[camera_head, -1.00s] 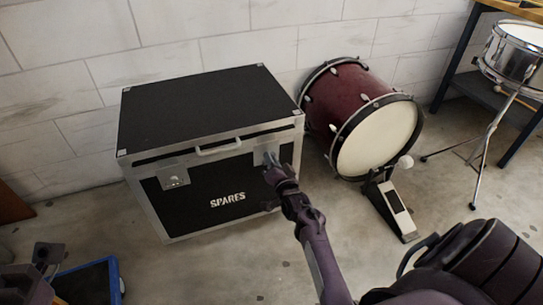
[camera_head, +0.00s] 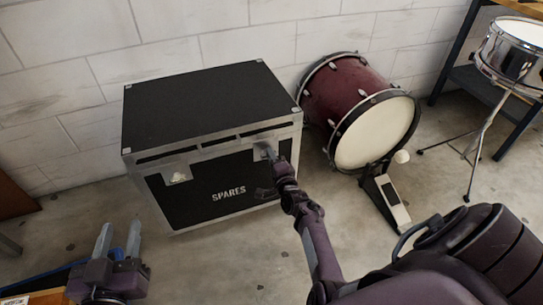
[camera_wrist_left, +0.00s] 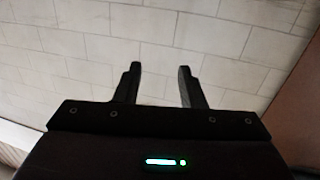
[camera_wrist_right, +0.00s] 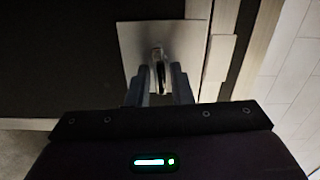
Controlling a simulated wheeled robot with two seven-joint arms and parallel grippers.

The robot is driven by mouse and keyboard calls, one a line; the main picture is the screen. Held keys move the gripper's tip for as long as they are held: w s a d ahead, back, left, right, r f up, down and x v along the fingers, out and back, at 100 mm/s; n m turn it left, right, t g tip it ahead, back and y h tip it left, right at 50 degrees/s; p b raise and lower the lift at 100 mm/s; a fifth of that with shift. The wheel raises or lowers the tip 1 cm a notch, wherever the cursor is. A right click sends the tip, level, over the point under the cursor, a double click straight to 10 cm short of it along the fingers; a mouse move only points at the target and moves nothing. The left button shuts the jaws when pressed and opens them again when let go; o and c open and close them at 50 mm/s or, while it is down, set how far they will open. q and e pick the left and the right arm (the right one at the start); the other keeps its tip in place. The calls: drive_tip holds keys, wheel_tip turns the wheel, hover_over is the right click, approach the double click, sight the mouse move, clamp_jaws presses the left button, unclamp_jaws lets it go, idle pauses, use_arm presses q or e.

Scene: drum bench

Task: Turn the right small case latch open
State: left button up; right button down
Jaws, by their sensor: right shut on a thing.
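The black case (camera_head: 222,174) marked SPARES stands on the floor with its lid down. Its right latch (camera_head: 261,150) sits on a pale metal plate on the upper right of the front. My right gripper (camera_head: 270,155) is at this latch. In the right wrist view the fingers (camera_wrist_right: 158,82) are shut on the upright latch piece (camera_wrist_right: 157,56) in front of its plate (camera_wrist_right: 188,50); they partly hide it. The left latch (camera_head: 177,177) is on the front's upper left. My left gripper (camera_head: 118,240) is open and empty at lower left, apart from the case.
A red bass drum (camera_head: 340,85) with a pedal (camera_head: 388,200) stands right of the case. A snare drum (camera_head: 510,50) on a stand is at upper right. A white block wall (camera_head: 80,60) runs behind. Bare floor (camera_head: 210,265) lies before the case.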

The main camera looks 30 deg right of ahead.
use_arm(q)
drive_tip(key=shift+s+f+g, duration=0.1)
drive_tip(key=shift+f+g, duration=0.2)
drive_tip(key=shift+f, duration=0.25)
use_arm(e)
drive_tip(key=c, duration=1.5)
unclamp_jaws()
